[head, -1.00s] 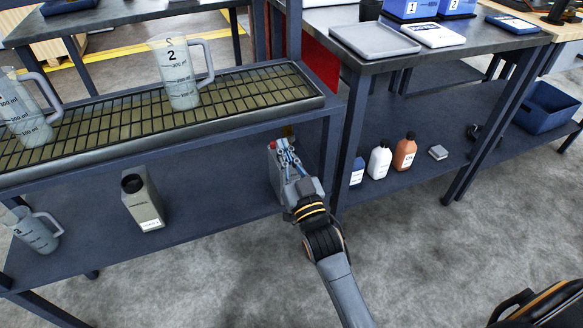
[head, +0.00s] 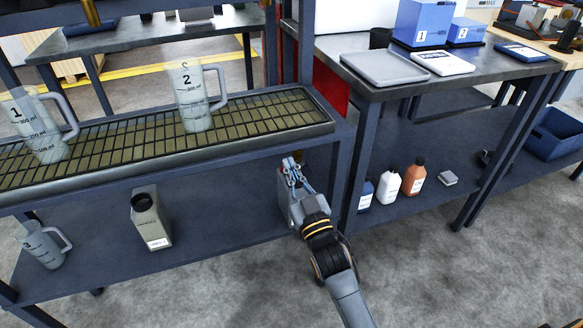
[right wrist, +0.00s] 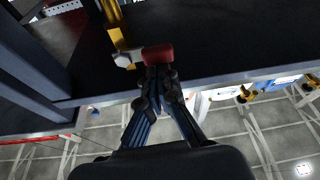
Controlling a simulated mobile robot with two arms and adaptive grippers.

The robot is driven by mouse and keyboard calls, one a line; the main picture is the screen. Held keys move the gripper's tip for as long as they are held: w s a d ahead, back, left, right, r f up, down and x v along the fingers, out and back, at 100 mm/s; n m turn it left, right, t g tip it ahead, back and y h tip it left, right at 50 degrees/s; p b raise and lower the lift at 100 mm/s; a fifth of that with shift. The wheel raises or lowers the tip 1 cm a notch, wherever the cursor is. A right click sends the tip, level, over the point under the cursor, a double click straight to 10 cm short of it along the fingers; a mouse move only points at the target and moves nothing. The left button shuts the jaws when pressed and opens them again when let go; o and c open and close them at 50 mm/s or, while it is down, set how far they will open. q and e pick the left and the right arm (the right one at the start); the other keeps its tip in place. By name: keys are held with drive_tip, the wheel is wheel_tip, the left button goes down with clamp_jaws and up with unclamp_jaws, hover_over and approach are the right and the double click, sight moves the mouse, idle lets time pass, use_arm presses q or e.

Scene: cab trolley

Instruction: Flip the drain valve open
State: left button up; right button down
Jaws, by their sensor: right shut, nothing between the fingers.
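The drain valve shows in the right wrist view as a red handle (right wrist: 158,54) with a pale fitting (right wrist: 126,58) and a yellow brass-coloured pipe (right wrist: 113,22). My right gripper (right wrist: 158,74) is shut and empty, with its fingertips right at the red handle. I cannot tell whether they touch it. In the head view my right gripper (head: 291,164) is under the right end of the rack bench. There the red handle cannot be made out behind the fingers. My left gripper is not in view.
A grey container (head: 284,196) stands on the lower shelf (head: 215,215) beneath my right gripper. A bench leg (head: 338,190) is close on its right. Jugs 1 (head: 45,130) and 2 (head: 197,110) stand on the grated tray (head: 290,122). Several bottles are on the neighbouring shelf.

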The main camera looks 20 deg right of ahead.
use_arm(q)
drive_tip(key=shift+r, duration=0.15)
use_arm(e)
drive_tip(key=shift+n, duration=0.5)
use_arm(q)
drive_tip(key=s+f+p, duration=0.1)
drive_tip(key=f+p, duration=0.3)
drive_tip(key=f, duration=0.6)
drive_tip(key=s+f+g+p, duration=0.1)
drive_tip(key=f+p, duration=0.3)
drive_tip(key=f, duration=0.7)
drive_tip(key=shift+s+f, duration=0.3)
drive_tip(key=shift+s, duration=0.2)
use_arm(e)
drive_tip(key=f+n+g+y, duration=0.1)
drive_tip(key=n, duration=0.4)
drive_tip(key=f+n+g+y, duration=0.1)
drive_tip(key=f+n+y, duration=0.1)
drive_tip(key=n, duration=0.3)
drive_tip(key=d+f+n+g+y, duration=0.1)
drive_tip(key=n+g+y, duration=0.1)
drive_tip(key=n, duration=0.4)
drive_tip(key=shift+d+f, duration=0.1)
drive_tip(key=shift+f, duration=0.2)
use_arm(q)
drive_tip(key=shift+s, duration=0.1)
